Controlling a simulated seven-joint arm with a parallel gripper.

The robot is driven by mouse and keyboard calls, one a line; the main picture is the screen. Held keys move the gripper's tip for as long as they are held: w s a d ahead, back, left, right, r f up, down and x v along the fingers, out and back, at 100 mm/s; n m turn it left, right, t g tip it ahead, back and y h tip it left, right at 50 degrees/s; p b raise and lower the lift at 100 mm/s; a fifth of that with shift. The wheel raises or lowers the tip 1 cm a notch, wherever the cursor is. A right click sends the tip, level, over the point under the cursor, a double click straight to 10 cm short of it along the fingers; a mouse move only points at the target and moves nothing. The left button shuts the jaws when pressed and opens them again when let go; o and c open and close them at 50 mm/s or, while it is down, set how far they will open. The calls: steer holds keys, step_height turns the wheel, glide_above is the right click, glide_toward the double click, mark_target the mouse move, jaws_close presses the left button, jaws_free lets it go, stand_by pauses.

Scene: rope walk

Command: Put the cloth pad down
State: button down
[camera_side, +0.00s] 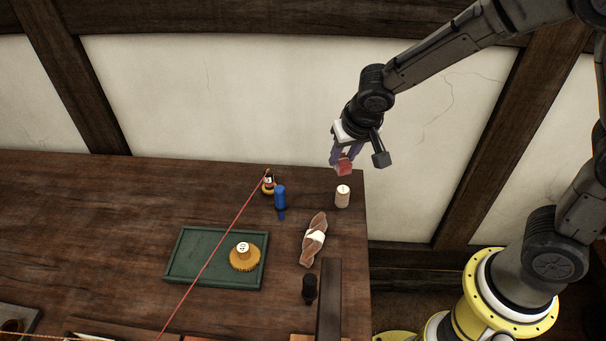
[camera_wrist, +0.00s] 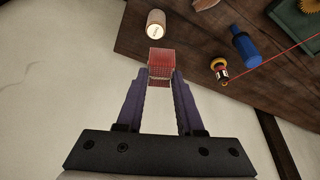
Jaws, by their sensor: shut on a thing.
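The cloth pad is a small red block-like piece (camera_wrist: 160,64) with a pale lower edge. It sits between the fingertips of my gripper (camera_wrist: 160,76) in the wrist view. In the side view the red pad (camera_side: 344,168) hangs below my gripper (camera_side: 342,158), in the air near the table's back right corner. My gripper is shut on the pad. In the wrist view the pad shows close to the table's edge, with pale wall or floor under the fingers. The wooden table (camera_side: 90,230) lies below and to the left in the side view.
A blue bottle (camera_side: 280,197), a small spool (camera_side: 268,184) with a taut red cord (camera_side: 215,250), a wrapped brown bundle (camera_side: 313,240), a dark jar (camera_side: 309,288) and a green tray (camera_side: 185,273) holding a yellow gear-like piece (camera_side: 244,258) are nearby.

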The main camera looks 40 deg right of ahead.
steer(key=w+f, duration=0.2)
steer(key=w, duration=0.1)
steer(key=w+a+f, duration=0.1)
steer(key=w+f, duration=0.2)
steer(key=w, duration=0.1)
steer(key=w+f, duration=0.3)
steer(key=shift+w+a+f, duration=0.1)
steer(key=shift+w+a, duration=0.2)
steer(key=shift+w, duration=0.05)
steer(key=shift+w+f, duration=0.2)
steer(key=shift+f, duration=1.55)
steer(key=shift+f, duration=0.1)
steer(key=c, duration=0.5)
jaws_free()
steer(key=shift+c, duration=0.2)
steer(key=v, duration=1.2)
steer(key=shift+s, duration=0.15)
